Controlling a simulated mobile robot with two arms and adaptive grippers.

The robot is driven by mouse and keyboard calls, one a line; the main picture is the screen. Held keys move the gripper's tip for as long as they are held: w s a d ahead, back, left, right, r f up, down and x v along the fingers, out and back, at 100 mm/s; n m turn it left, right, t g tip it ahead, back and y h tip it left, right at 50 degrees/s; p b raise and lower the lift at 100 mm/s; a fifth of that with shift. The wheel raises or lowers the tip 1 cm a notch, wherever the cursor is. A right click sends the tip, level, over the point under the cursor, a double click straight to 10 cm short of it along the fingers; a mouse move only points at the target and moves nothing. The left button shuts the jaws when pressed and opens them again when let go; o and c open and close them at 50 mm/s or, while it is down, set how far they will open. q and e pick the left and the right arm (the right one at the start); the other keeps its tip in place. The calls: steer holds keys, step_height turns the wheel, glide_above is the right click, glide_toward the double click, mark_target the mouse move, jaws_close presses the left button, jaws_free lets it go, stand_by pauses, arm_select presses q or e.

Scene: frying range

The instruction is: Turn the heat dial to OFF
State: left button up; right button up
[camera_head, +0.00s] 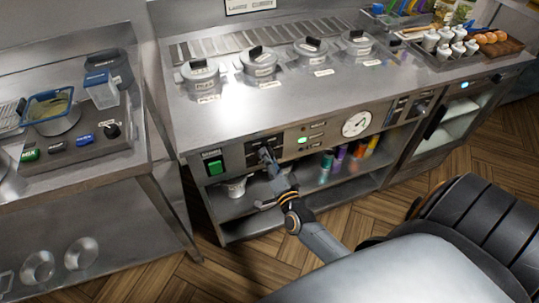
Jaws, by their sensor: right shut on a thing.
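The heat dial is at the left of the steel front panel, on a dark plate (254,147); my right gripper largely covers it, so its setting cannot be read. My right gripper (267,156) reaches up to the panel from below and is shut on the dial. My left gripper is not in view.
A green switch (215,167) sits left of the dial. A white round gauge (356,123) and a lit green light (302,140) are to its right. Lidded pots (260,62) stand on the counter above. A shelf with bottles (340,158) lies below. A separate counter (95,165) stands at left.

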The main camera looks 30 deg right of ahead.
stand_by(0.4)
steer(key=o, duration=1.2)
steer(key=shift+w, duration=0.1)
steer(key=shift+c, duration=0.2)
steer(key=v, duration=1.2)
